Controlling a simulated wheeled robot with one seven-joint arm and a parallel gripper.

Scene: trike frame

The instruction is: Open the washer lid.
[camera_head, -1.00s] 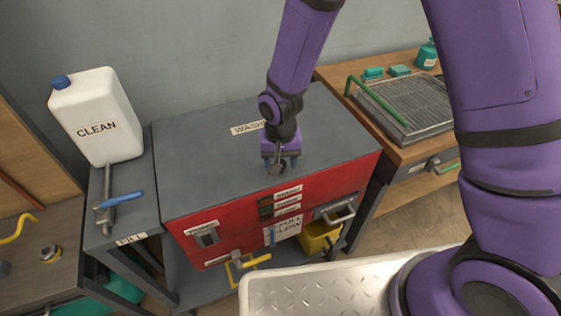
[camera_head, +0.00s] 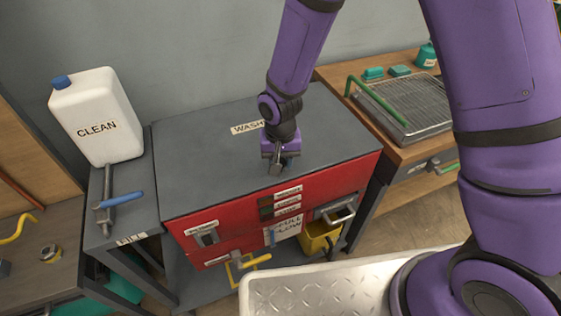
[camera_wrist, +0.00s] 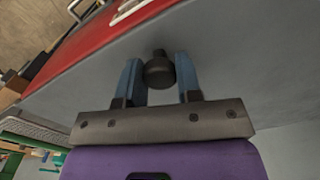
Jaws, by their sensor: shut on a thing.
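The washer is a red cabinet (camera_head: 235,236) with a flat grey lid (camera_head: 205,160) marked with a "WASH" label (camera_head: 247,128). The lid lies flat on the cabinet. My gripper (camera_head: 277,170) points down at the lid near its front edge. In the wrist view, the blue fingers of my gripper (camera_wrist: 160,82) stand on either side of a small dark round knob (camera_wrist: 158,70) on the lid, and are shut on it. In the head view the knob is mostly hidden by the fingers.
A white "CLEAN" jug (camera_head: 97,118) and a blue-handled tool (camera_head: 119,199) are on the grey stand at left. A drain grate (camera_head: 405,105) with a green handle sits on the wooden bench at right. A yellow bucket (camera_head: 319,238) hangs below the washer's front.

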